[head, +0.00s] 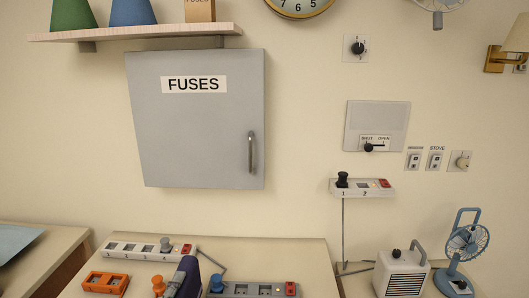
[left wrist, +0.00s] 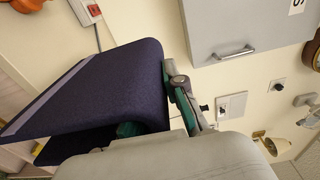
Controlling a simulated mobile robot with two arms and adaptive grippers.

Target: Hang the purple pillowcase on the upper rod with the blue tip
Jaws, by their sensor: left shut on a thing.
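The purple pillowcase (left wrist: 100,85) fills the left part of the left wrist view. It is dark purple cloth with a pale stripe, folded over with a dark opening underneath. My left gripper (left wrist: 158,112) is shut on it near its right edge; green parts of the fingers show beside the cloth and under the fold. In the head view the pillowcase (head: 187,276) is a small dark purple patch at the bottom edge, in front of the power strips, and most of it is cut off. The gripper itself is hard to make out there. No rod with a blue tip shows. My right gripper is not in view.
A grey fuse cabinet (head: 196,120) hangs on the wall under a shelf (head: 135,33). Below stand power strips with plugs (head: 150,248), an orange socket block (head: 105,283), a small heater (head: 401,272) and a blue fan (head: 466,245).

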